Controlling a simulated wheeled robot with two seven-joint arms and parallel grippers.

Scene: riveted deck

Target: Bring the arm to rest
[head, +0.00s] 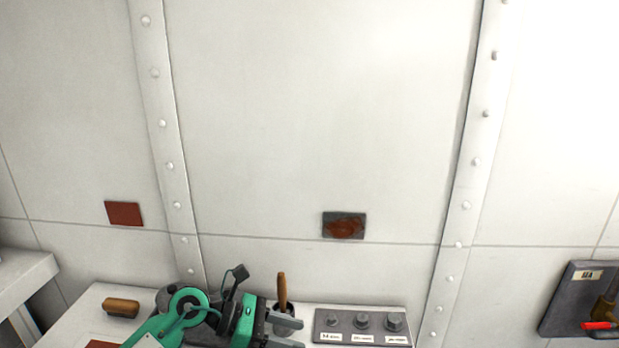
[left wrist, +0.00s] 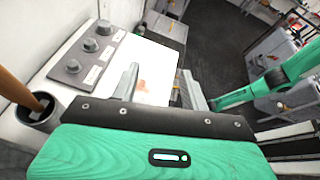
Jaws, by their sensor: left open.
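My left arm comes in low in the head view, with green links. Its gripper (head: 300,334) is open, its two grey fingers apart and pointing right above the light bench. In the left wrist view the left gripper (left wrist: 159,72) also shows open, with nothing between its fingers except the bench top and a reddish patch beyond. The green palm housing fills the bottom of that view. A green arm link of mine (left wrist: 236,97) shows at the right of the left wrist view. No right gripper can be made out.
A dark cup (head: 284,324) with a wooden handle (head: 282,290) stands close by the left gripper. A grey plate with several labelled bolts (head: 362,322) lies to its right. A brown-handled piece (head: 121,307) lies left. The riveted wall (head: 320,120) rises behind; a valve panel (head: 575,300) is far right.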

